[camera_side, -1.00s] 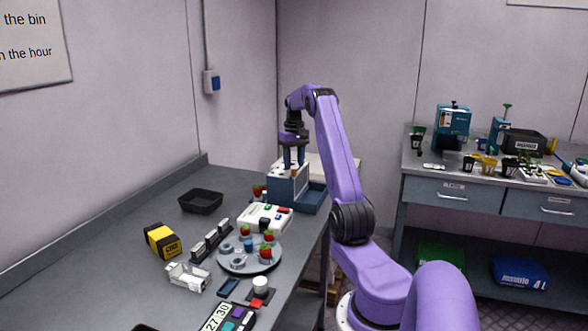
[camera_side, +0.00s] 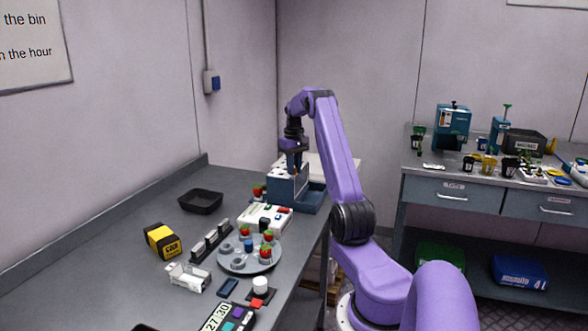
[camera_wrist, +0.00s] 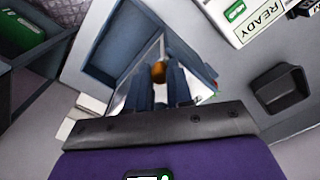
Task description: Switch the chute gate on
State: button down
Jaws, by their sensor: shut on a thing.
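The chute (camera_side: 287,188) is a blue-grey box with a light top at the far end of the bench. In the wrist view its blue-grey walls (camera_wrist: 190,42) frame a pale surface. A small orange-brown knob (camera_wrist: 158,70) shows between my fingertips. My gripper (camera_wrist: 160,86) points down over the chute and is shut on this knob; in the side view my gripper (camera_side: 294,168) largely covers the knob. The lower part of the knob and any on or off marking are hidden.
A white panel box (camera_side: 265,217) with coloured buttons and a round grey plate (camera_side: 250,262) with strawberries stand nearer on the bench. A black tray (camera_side: 201,201) lies to the left, with a yellow-black block (camera_side: 162,241) in front. Bench space around the tray is clear.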

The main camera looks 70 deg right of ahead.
notch_tip(320, 180, up, 5)
dwell(0.3)
jog(key=c, duration=1.1)
grip_release()
jog(key=shift+r, duration=0.1)
jog(key=shift+o, duration=0.4)
notch_tip(320, 180, up, 12)
jog(key=shift+f, duration=0.25)
jog(key=shift+r, duration=0.15)
